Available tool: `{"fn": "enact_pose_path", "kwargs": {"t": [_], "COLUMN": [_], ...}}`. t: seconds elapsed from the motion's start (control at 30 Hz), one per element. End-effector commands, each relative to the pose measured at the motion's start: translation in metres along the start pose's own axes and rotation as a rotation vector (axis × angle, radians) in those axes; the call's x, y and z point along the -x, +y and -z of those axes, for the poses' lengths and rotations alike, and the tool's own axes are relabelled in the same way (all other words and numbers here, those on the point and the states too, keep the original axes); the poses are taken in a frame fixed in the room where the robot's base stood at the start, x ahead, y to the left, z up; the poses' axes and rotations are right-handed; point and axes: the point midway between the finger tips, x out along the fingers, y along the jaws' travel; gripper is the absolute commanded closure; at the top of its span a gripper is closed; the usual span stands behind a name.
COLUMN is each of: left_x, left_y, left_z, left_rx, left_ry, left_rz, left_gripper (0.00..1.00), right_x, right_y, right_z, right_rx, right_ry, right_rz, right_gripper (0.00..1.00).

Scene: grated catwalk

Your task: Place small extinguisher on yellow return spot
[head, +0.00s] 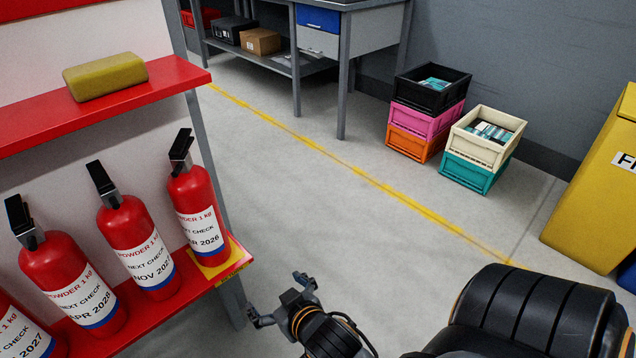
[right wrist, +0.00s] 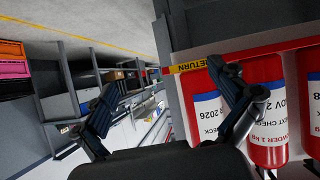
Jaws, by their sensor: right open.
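Several small red extinguishers stand upright in a row on the lower red shelf. The rightmost small extinguisher (head: 201,215), its label ending in 2026, stands on the yellow return spot (head: 236,262) at the shelf's right end. In the right wrist view this extinguisher (right wrist: 207,108) is partly behind one finger, and a yellow strip reading RETURN (right wrist: 189,67) shows at the shelf edge. My right gripper (head: 281,301) is open and empty, off the shelf's right end and apart from the extinguishers; its spread fingers also show in the right wrist view. My left gripper is out of view.
Beside the row's rightmost one is the NOV extinguisher (head: 140,245). A yellow-green block (head: 106,76) lies on the upper red shelf (head: 30,125). Stacked crates (head: 412,130), a workbench (head: 365,35) and a yellow bin (head: 600,190) stand farther off. The middle floor is clear.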

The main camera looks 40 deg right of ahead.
Motion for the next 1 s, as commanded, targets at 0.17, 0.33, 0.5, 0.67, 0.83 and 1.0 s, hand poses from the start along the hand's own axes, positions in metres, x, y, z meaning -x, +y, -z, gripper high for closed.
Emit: {"fn": "enact_pose_path", "kwargs": {"t": [0.17,0.33,0.5,0.67,0.83,1.0], "left_x": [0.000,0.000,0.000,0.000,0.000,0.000], "left_y": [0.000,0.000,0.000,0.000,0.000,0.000], "left_z": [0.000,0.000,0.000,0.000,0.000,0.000], "left_rx": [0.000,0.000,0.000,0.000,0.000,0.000], "left_ry": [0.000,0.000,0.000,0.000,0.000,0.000], "left_rz": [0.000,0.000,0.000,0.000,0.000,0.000], "left_gripper": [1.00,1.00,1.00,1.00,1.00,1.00], "right_x": [0.047,0.091,0.108,0.108,0.108,0.108], "right_y": [0.003,0.000,-0.001,-0.001,-0.001,-0.001], "right_z": [-0.068,-0.105,-0.117,-0.117,-0.117,-0.117], "right_rx": [0.076,0.151,0.181,0.182,0.181,0.180], "right_ry": [-0.392,-0.633,-0.715,-0.717,-0.716,-0.716], "right_rz": [0.054,0.133,0.165,0.165,0.164,0.164], "right_gripper": [0.02,0.02,0.02,0.02,0.02,0.02]}}
